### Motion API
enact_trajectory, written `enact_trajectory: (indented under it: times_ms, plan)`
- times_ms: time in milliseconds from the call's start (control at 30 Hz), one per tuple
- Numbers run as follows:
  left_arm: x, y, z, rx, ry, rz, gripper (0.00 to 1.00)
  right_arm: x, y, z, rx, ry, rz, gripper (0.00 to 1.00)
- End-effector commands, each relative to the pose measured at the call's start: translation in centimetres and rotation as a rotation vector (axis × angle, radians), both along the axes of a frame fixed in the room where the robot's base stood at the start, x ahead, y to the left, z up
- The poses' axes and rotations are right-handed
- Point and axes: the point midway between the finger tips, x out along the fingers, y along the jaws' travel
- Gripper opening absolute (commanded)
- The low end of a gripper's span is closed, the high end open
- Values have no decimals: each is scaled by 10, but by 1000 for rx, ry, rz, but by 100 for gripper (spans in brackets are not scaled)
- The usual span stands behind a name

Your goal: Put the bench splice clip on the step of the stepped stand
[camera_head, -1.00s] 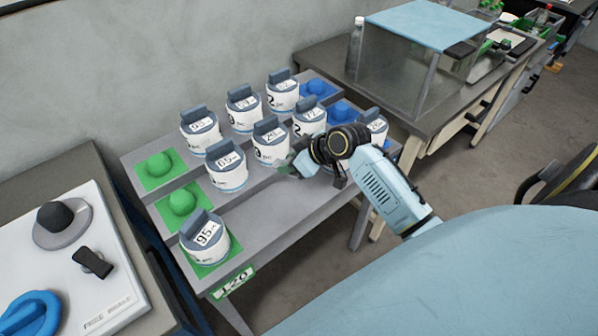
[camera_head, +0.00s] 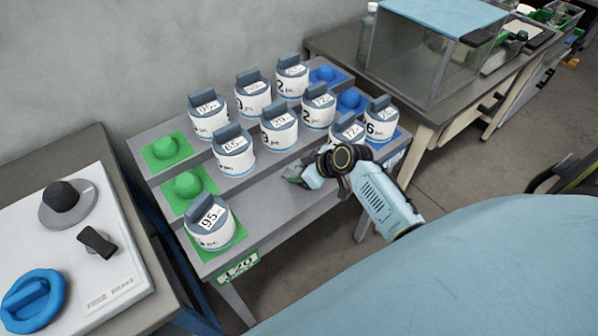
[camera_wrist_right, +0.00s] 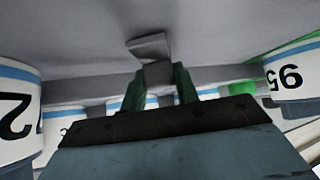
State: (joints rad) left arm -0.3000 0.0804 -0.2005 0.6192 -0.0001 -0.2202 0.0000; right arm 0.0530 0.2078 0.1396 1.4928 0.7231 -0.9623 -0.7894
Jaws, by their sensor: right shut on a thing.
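The stepped stand (camera_head: 268,214) carries several white-and-blue labelled reels on its steps. My right gripper (camera_head: 298,176) is over the bare middle of the front step, between the reel marked 95 (camera_head: 209,226) at the left and the reels at the right. In the right wrist view, my right gripper (camera_wrist_right: 160,85) has its green fingers shut on a small grey angular piece, the splice clip (camera_wrist_right: 150,46), which sticks out past the fingertips. Whether the clip touches the step is not clear. The clip is hardly visible in the head view. My left gripper is not in view.
Green pads (camera_head: 158,154) lie at the stand's left end and blue pads (camera_head: 325,73) at its right. A reel (camera_head: 346,129) stands just behind my right wrist. A bench with a white panel (camera_head: 75,240) is at the left, and a clear box (camera_head: 420,70) stands at the back right.

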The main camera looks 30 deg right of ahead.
Motion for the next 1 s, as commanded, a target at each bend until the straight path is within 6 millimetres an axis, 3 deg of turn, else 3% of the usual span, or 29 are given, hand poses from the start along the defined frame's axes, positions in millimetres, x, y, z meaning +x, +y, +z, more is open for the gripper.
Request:
enact_trajectory:
  times_ms: [100,133,300,667,1000]
  plan:
    - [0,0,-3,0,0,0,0,0,0,-4,0,1,0,8]
    - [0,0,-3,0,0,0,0,0,0,-4,0,1,0,32]
    - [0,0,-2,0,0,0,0,0,0,-3,0,1,0,52]
    - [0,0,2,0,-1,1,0,0,0,3,0,-1,0,52]
    - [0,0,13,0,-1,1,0,-40,-21,46,-5,0,3,52]
